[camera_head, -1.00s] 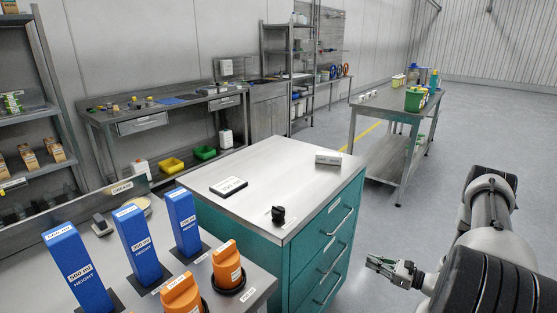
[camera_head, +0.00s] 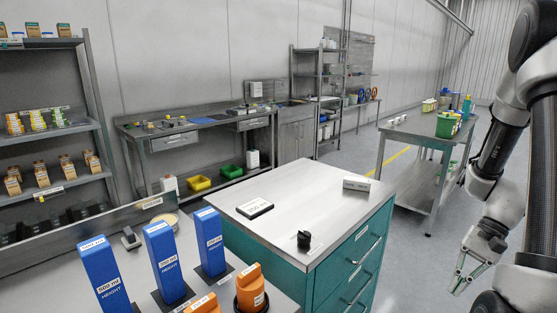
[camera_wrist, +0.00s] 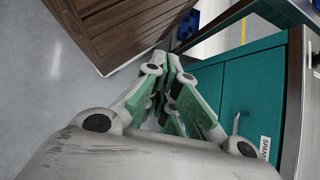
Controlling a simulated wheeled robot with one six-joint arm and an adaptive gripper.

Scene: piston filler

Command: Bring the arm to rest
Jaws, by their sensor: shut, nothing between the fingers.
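My gripper (camera_head: 458,290) hangs at the lower right in the head view, fingers pointing down, to the right of the teal drawer cabinet (camera_head: 337,262). It is shut and empty, apart from the cabinet and in free air. My arm folds upward along the right edge, its upper part cut off by the frame. In the wrist view the gripper's linkages (camera_wrist: 170,80) fill the middle, with the cabinet's teal drawers (camera_wrist: 245,95) to their right.
On the cabinet lie a black knob-like part (camera_head: 304,239), a flat dark-edged label plate (camera_head: 255,208) and a white box (camera_head: 357,183). Blue height blocks (camera_head: 165,262) stand on the near bench. A steel trolley table (camera_head: 425,130) stands behind my arm. In the wrist view a brown slatted box (camera_wrist: 120,28) is close by.

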